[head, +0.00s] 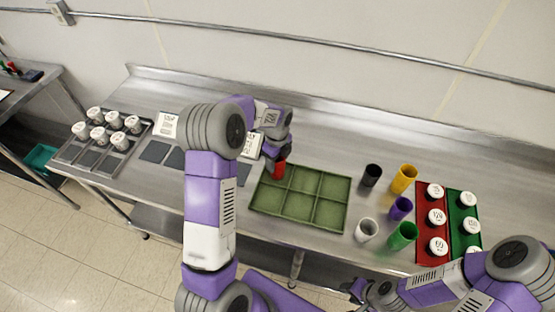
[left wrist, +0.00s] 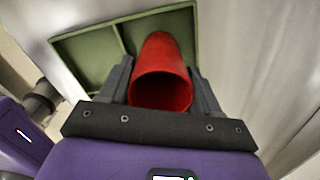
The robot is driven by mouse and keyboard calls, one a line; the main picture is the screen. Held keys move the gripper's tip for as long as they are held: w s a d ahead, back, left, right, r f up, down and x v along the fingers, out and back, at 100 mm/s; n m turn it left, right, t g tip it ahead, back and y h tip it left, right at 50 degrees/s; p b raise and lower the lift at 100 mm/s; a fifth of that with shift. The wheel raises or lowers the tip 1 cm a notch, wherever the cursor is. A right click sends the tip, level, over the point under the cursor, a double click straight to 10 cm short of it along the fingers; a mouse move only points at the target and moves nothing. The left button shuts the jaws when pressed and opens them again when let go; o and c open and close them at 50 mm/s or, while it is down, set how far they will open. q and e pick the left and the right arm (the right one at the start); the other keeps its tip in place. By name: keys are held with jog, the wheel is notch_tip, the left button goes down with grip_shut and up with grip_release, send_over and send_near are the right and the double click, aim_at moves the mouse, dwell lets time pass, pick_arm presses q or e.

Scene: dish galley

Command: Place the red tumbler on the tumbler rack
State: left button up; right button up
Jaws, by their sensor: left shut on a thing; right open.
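The red tumbler (head: 279,170) is in my left gripper (head: 277,158), which is shut on it. In the left wrist view the tumbler (left wrist: 162,85) sits between the two dark fingers with its open mouth facing the camera. The green tumbler rack (head: 300,205) has a grid of empty-looking compartments. The tumbler is over or in its back-left compartment; I cannot tell whether it touches the floor. The rack also shows behind the tumbler in the left wrist view (left wrist: 85,62). My right gripper (head: 360,290) is open at the table's front edge, partly hidden by its arm.
Black (head: 372,175), yellow (head: 403,179), purple (head: 400,208), white (head: 366,230) and green (head: 402,236) tumblers stand right of the rack. Red (head: 424,258) and green (head: 463,205) mats hold white-lidded items farther right. A grey tray (head: 75,151) with white cups is far left.

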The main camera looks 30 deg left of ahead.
pick_arm(q)
jog(key=shift+f, duration=0.2)
jog(key=o, duration=1.1)
jog(key=shift+c, duration=0.2)
jog(key=shift+r, duration=0.1)
jog(key=shift+r, duration=0.3)
notch_tip(320, 180, up, 12)
jog(key=shift+f+p, duration=0.2)
jog(key=shift+p, duration=0.1)
